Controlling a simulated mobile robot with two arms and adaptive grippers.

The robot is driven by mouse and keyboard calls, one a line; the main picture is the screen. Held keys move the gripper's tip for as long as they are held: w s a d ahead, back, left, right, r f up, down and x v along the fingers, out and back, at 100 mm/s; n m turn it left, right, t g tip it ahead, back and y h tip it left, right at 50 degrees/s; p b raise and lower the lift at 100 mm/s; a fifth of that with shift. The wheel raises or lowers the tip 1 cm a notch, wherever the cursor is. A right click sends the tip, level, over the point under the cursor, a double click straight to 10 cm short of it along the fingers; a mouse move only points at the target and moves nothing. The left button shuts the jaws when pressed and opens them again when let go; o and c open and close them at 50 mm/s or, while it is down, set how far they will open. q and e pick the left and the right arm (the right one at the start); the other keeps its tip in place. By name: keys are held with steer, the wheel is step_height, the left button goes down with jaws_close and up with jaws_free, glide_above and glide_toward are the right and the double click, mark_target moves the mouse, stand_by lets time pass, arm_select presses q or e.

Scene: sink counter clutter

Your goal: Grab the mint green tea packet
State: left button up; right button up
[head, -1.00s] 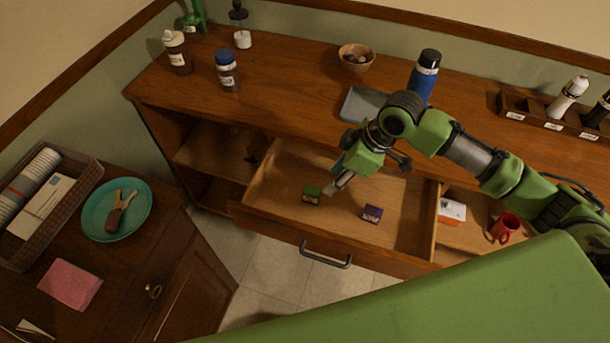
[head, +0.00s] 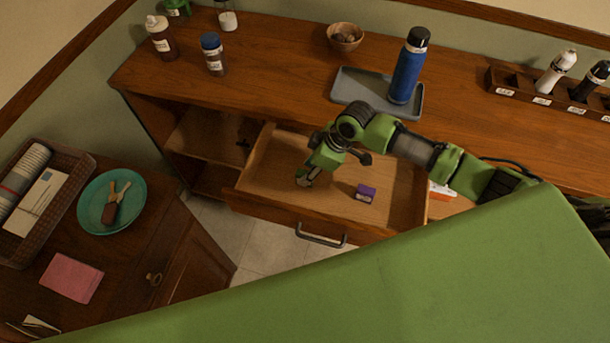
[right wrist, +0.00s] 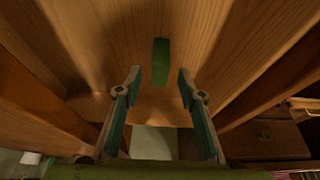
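The mint green tea packet (right wrist: 160,62) shows in the right wrist view as a narrow dark green shape on the wooden drawer bottom. In the head view it is hidden behind my right gripper (head: 304,180). That gripper reaches down into the open drawer (head: 278,163). In the right wrist view my gripper's two fingers (right wrist: 159,76) are spread apart, with the packet between their tips in the picture and a visible gap on each side. How far the packet is from the tips in depth I cannot tell. My left gripper is not in view.
A purple packet (head: 365,193) lies in the same drawer, right of the gripper. The drawer walls surround the arm's end. On the counter above stand a blue bottle (head: 407,70) on a grey tray (head: 350,86) and a wooden bowl (head: 345,37).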

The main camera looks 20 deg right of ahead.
steer(key=shift+x, duration=1.1)
steer(key=shift+a+f, duration=0.1)
steer(key=shift+f, duration=0.15)
jaws_close()
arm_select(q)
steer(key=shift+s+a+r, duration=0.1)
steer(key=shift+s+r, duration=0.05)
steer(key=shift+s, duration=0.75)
arm_select(e)
steer(key=shift+r, duration=0.15)
